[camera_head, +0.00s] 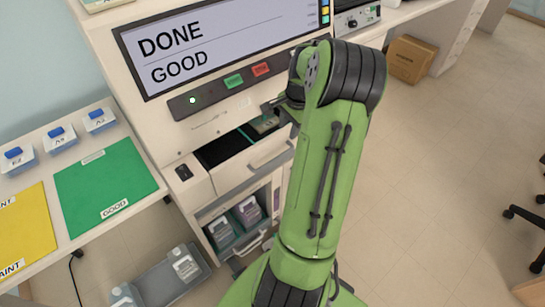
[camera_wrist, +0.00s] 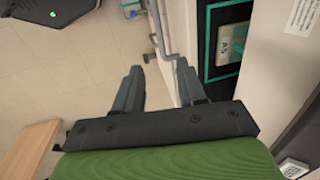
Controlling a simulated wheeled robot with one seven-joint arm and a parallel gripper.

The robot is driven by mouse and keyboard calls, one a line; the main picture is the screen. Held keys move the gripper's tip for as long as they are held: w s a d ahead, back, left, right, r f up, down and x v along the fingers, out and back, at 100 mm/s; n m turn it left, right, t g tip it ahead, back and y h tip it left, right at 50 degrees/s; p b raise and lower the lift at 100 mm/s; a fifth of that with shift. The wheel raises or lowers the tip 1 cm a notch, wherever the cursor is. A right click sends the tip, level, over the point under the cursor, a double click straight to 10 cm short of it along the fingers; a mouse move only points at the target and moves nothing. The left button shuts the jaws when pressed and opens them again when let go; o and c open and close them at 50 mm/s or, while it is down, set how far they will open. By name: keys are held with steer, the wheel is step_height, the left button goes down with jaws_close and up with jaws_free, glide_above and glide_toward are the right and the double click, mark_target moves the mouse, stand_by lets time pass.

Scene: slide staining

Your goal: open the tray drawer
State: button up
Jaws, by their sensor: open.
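The tray drawer (camera_head: 232,163) of the staining machine stands out from the cabinet front, with its dark inside showing in the head view. A labelled tray (camera_wrist: 231,42) lies in a teal-edged slot in it. The drawer's bar handle (camera_head: 270,152) runs along its front. In the wrist view a grey bar handle (camera_wrist: 162,28) lies just beyond my fingertips, roughly between their lines. My gripper (camera_wrist: 158,63) is open with nothing between its fingers. In the head view it is mostly hidden behind my green arm. I cannot tell if a finger touches the handle.
The machine's screen (camera_head: 215,42) reads DONE GOOD. Below the drawer is an open bay with grey containers (camera_head: 248,211). A side table at left bears a green mat (camera_head: 108,187), a yellow mat (camera_head: 25,235) and blue-topped boxes.

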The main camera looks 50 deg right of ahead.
mark_target(281, 154)
steer(key=w+f+b, duration=0.1)
steer(key=f, duration=0.3)
steer(key=f+b, duration=0.2)
steer(key=f, duration=0.3)
steer(key=w+f+b, duration=0.1)
steer(key=f, duration=0.4)
steer(key=shift+w+d, duration=0.25)
steer(key=shift+w, duration=0.1)
steer(key=shift+r, duration=0.1)
jaws_close()
